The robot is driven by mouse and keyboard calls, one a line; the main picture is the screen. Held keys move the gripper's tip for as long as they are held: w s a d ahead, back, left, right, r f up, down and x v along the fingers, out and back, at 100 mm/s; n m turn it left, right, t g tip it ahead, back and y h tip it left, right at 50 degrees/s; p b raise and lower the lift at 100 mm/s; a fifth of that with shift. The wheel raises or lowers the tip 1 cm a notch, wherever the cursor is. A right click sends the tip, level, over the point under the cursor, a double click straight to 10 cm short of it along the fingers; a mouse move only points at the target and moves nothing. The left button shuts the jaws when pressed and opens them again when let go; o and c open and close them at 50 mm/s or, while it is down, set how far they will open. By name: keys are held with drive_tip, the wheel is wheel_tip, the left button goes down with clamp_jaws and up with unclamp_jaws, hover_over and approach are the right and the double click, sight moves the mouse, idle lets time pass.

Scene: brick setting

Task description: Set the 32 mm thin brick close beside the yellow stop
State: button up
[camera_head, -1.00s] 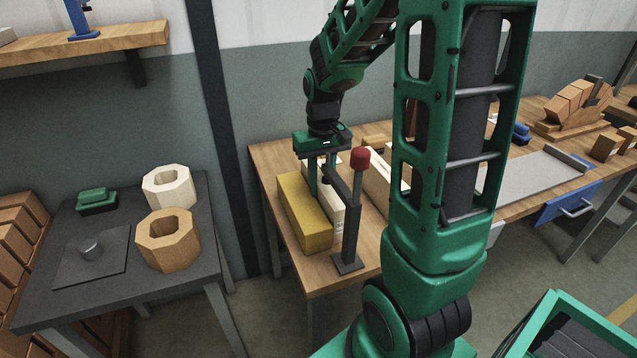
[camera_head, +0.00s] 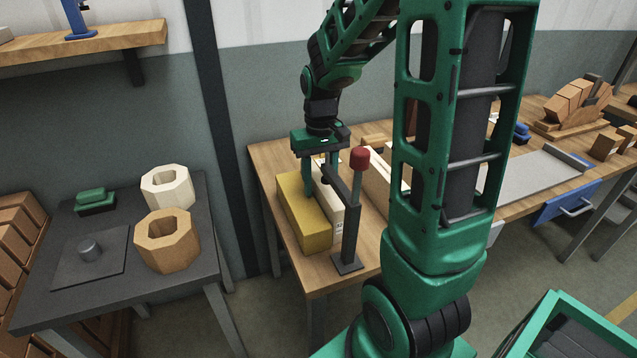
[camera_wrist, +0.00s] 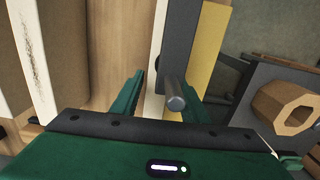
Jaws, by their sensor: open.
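The yellow stop (camera_head: 303,213) is a long block on the wooden bench, left of a cream thin brick (camera_head: 334,207). The brick's small label is too small to read. They lie side by side; I cannot tell whether they touch. My gripper (camera_head: 318,178) is open over them, with one finger above the yellow side. In the wrist view the fingers (camera_wrist: 162,92) stand on either side of the cream brick (camera_wrist: 157,50), the right one over the yellow stop (camera_wrist: 208,50). A dark bar covers the line between brick and stop.
A dark stand (camera_head: 350,220) with a red knob (camera_head: 360,158) rises just right of the brick, its arm reaching over it. More cream and brown bricks (camera_head: 376,180) lie to the right. A grey table (camera_head: 150,280) with octagonal blocks (camera_head: 168,240) stands left.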

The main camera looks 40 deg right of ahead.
wheel_tip(320, 180, up, 12)
drive_tip(key=shift+d+f, duration=0.15)
idle(0.7)
